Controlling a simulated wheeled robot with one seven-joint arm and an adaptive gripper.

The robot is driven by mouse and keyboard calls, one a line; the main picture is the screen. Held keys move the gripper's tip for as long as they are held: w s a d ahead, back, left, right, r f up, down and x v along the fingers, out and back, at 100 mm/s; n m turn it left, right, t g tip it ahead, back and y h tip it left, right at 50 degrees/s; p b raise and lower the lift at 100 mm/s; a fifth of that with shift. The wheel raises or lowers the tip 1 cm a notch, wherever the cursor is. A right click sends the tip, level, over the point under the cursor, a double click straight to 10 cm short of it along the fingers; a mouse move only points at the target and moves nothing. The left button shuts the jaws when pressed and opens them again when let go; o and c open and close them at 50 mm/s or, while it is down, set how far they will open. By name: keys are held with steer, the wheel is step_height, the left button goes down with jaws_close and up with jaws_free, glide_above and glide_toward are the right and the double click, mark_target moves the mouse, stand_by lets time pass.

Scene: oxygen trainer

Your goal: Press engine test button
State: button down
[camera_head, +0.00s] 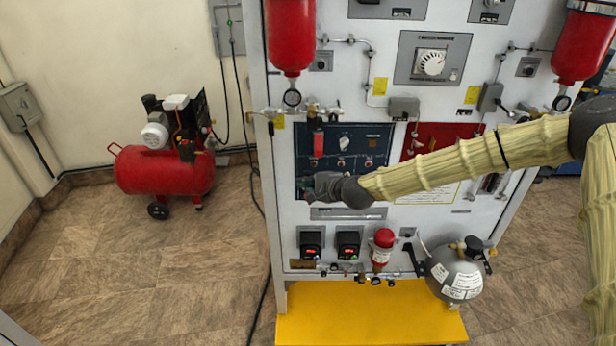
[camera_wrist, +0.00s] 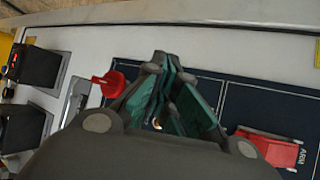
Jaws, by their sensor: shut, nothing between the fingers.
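The dark blue control panel (camera_head: 375,160) is on the front of the white trainer cabinet. My gripper (camera_head: 306,186) is shut and empty, in front of the panel's lower left part. In the wrist view the shut fingers (camera_wrist: 172,88) point at the blue panel (camera_wrist: 235,105). A small bright metal part (camera_wrist: 157,123) shows between the finger links; I cannot tell what it is. A red key-like part (camera_wrist: 112,84) is beside the fingers, and a red switch cover marked ARM (camera_wrist: 268,150) is at right. I cannot pick out the engine test button; the gripper may hide it. Contact is unclear.
Below the panel are two black boxes (camera_head: 348,242) with lit displays, a small red cylinder (camera_head: 381,248) and a grey tank (camera_head: 458,272). Red cylinders (camera_head: 290,36) hang above. A red compressor (camera_head: 165,172) stands at left. A yellow base plate (camera_head: 365,318) juts out in front.

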steer(key=shift+w+b, duration=0.6)
steer(key=shift+w, duration=0.15)
stand_by(0.8)
steer(key=shift+s, duration=0.85)
steer(key=s, duration=0.5)
stand_by(0.6)
stand_by(0.4)
